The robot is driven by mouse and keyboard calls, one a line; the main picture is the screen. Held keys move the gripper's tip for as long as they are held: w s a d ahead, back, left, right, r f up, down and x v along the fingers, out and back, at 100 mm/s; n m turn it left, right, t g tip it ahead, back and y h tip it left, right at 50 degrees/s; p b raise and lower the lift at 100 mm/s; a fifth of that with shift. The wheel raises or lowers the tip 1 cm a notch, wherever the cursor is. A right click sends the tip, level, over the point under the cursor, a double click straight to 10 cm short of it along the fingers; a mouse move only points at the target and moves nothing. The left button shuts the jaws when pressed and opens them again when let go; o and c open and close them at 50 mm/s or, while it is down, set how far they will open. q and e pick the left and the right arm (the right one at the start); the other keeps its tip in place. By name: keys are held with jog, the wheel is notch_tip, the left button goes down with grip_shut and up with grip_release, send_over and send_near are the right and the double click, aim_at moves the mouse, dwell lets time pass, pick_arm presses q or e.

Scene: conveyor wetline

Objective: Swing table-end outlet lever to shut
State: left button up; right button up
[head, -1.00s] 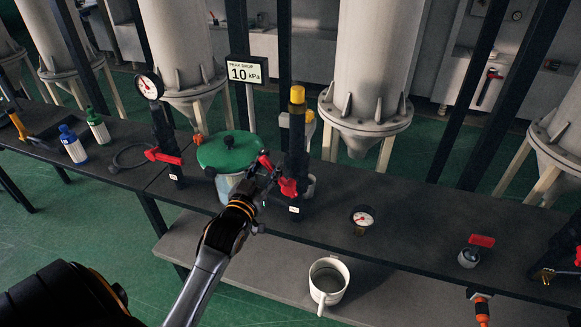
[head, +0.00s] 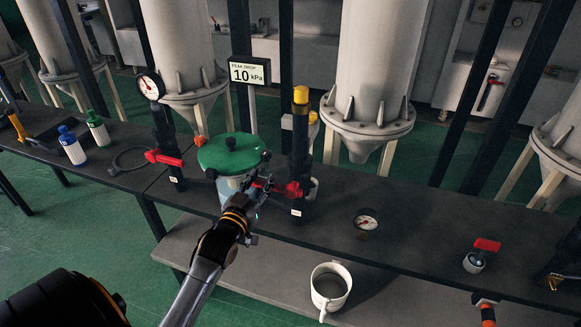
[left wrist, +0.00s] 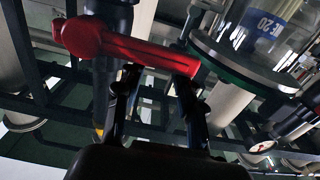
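A red lever (head: 291,189) sits on the black upright pipe (head: 300,140) with a yellow cap, right of the green-lidded vessel (head: 231,155). It points left from the pipe toward the vessel. My left gripper (head: 262,184) is at the lever's free end, partly hiding it. In the left wrist view the red lever (left wrist: 130,48) crosses in front of the fingertips (left wrist: 158,80), which stand apart, one at mid-lever and one near its end. Whether they touch it is unclear.
Another red lever (head: 164,158) is on a gauge post at left, and a red-handled valve (head: 486,245) stands at right. A white mug (head: 330,287) is on the lower shelf. A gauge (head: 366,222) lies on the dark table; the table around it is clear.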

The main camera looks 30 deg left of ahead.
pick_arm(q)
jog(key=p+v, duration=0.3)
jog(key=v, duration=0.4)
jog(key=shift+d+f, duration=0.2)
jog(key=shift+f, duration=0.2)
jog(key=shift+w, duration=0.1)
jog(key=s+d+f+m+g+h, duration=0.1)
jog(key=s+d+f+g, duration=0.2)
jog(key=f, duration=0.8)
jog(key=s+d+f+g+h, duration=0.1)
jog(key=s+d+f+g, duration=0.15)
jog(key=f, duration=0.75)
jog(key=s+d+f+m+g+h, duration=0.1)
jog(key=s+d+f+g, duration=0.15)
jog(key=f, duration=0.85)
jog(key=s+d+f+m+g, duration=0.1)
jog(key=s+d+f+g, duration=0.1)
jog(key=s+f, duration=0.4)
jog(key=s+d+f+m+g, duration=0.1)
jog(key=s+d+f+g, duration=0.2)
jog(key=s+f, duration=0.4)
jog(key=s+d+f+m+g+h, duration=0.1)
jog(key=s+f, duration=0.6)
jog(key=s, duration=1)
jog(key=d+g, duration=0.1)
jog(key=g, duration=0.1)
jog(key=shift+s+d+g, duration=0.2)
jog(key=shift+s+g, duration=0.1)
jog(key=shift+g, duration=0.1)
